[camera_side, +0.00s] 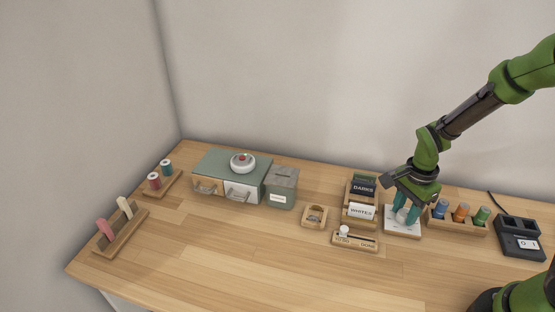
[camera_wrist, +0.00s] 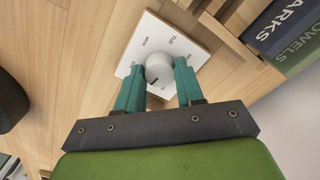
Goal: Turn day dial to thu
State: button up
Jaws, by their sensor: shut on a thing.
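The day dial is a white square plate (camera_side: 402,232) with a pale round knob, standing right of the label rack. In the wrist view its plate (camera_wrist: 150,28) shows printed day labels, with MON and TUE legible at the far side; the labels nearer my gripper are hidden or too small to read. The knob (camera_wrist: 159,67) has a dark mark at its lower left edge. My gripper (camera_side: 407,215) points down over the plate, its two teal fingers closed on either side of the knob. Which day the mark points to I cannot tell.
Left of the dial stands a wooden rack (camera_side: 348,195) with DARKS and WHITES cards, and a wooden slider strip (camera_side: 370,246) in front. A spool holder (camera_side: 456,226) and a black device (camera_side: 519,232) are close on the right. The front table is clear.

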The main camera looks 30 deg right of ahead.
jog(key=n, duration=0.4)
jog(key=shift+n, duration=0.3)
jog(key=n, duration=1.5)
dwell(0.4)
jog(key=o, duration=1)
